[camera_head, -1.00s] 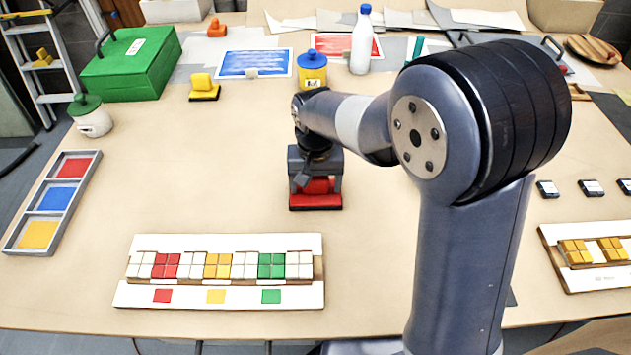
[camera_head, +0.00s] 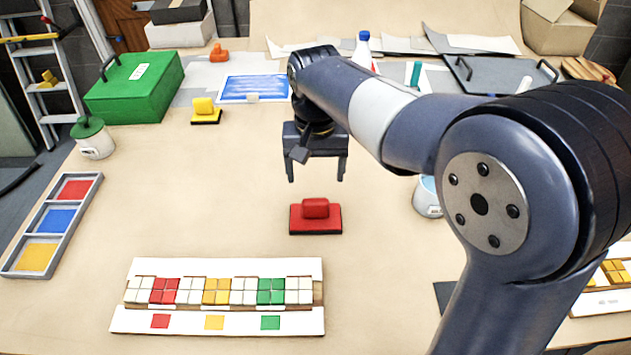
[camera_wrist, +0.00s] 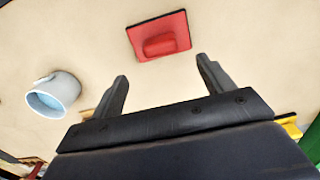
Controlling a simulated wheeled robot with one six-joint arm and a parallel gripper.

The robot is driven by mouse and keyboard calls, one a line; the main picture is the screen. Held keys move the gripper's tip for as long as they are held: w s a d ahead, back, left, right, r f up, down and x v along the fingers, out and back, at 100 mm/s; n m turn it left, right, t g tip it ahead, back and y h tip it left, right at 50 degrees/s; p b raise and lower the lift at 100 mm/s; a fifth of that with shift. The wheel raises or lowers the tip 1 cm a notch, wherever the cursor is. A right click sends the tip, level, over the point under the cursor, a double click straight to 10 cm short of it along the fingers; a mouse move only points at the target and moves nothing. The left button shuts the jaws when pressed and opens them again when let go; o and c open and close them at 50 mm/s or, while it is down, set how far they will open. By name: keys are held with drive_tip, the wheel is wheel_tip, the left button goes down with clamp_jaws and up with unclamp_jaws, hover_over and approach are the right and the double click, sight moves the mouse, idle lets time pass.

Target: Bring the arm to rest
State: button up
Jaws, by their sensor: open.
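My gripper (camera_head: 316,176) is open and empty in the head view. It hangs above the table (camera_head: 230,225), pointing down, behind and above a red block with a red handle (camera_head: 315,216). The red block lies flat on the table, apart from the fingers. In the wrist view, both fingers of my gripper (camera_wrist: 162,78) are spread wide with nothing between them. The red block (camera_wrist: 159,37) shows beyond the fingertips there. My arm crosses the right side of the head view and hides part of the table.
A mosaic panel (camera_head: 150,322) lies at the front, with a tray of colours (camera_head: 68,225) to its left. A green box (camera_head: 135,90), a yellow-handled block (camera_head: 205,112) and a lidded jar (camera_head: 93,140) stand at back left. A light cup (camera_wrist: 53,95) is near. The left-centre table is clear.

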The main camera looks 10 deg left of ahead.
sight(316, 201)
drive_tip(key=shift+r, duration=0.2)
drive_tip(key=shift+f, duration=0.1)
wheel_tip(316, 201, down, 13)
drive_tip(key=shift+r, duration=0.15)
wheel_tip(316, 201, up, 3)
drive_tip(key=shift+f, duration=0.1)
drive_tip(key=shift+r, duration=0.5)
drive_tip(key=shift+f, duration=0.15)
